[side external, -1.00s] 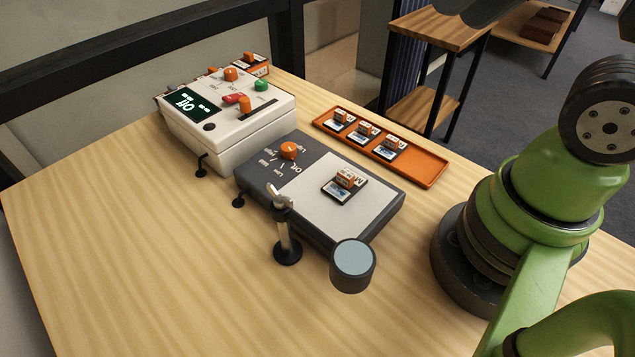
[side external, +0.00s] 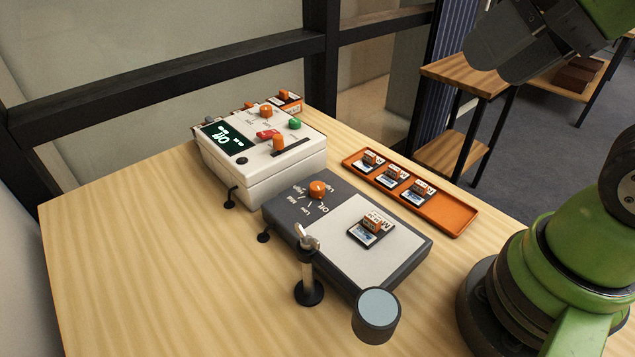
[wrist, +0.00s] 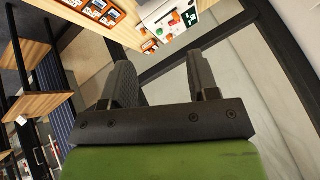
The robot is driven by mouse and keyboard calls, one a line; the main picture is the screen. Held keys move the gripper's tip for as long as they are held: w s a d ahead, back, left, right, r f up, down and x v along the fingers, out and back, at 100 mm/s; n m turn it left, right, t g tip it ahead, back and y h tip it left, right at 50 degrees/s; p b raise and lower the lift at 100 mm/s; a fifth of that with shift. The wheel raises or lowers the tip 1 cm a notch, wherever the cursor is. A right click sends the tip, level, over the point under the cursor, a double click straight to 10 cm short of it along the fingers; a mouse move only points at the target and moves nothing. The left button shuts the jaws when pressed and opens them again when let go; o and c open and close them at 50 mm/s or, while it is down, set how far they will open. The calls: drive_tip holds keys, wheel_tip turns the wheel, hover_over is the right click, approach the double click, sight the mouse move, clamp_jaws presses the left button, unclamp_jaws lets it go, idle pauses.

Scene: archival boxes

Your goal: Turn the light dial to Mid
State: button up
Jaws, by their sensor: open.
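The orange light dial (side external: 317,189) sits on the far end of the dark grey light box (side external: 285,213), with Off, Low, Mid and High labels around it. Which label it points to is too small to tell. The box has a pale panel (side external: 345,255) on top. My gripper (wrist: 163,82) shows in the wrist view with its two dark fingers apart and nothing between them. It is away from the dial, which I cannot make out in the wrist view. In the side view, dark parts of my arm hang at the upper right, clear of the box.
A small slide block (side external: 372,228) is on the pale panel. A white device (side external: 265,165) with knobs and a display reading Off stands behind left. An orange tray (side external: 455,215) holds several blocks. A clamp post (side external: 308,270) and grey-blue cylinder (side external: 376,316) stand in front.

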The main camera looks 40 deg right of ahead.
drive_tip(key=w+n+g, duration=0.2)
drive_tip(key=w+n, duration=0.2)
drive_tip(key=w, duration=0.4)
drive_tip(key=n+g+h, duration=0.2)
drive_tip(key=n+g, duration=0.3)
drive_tip(key=n, duration=0.4)
hover_over(317, 186)
wheel_tip(317, 186, down, 18)
drive_tip(key=shift+r, duration=0.1)
wheel_tip(317, 186, down, 9)
drive_tip(key=shift+f, duration=0.1)
drive_tip(key=c, duration=0.9)
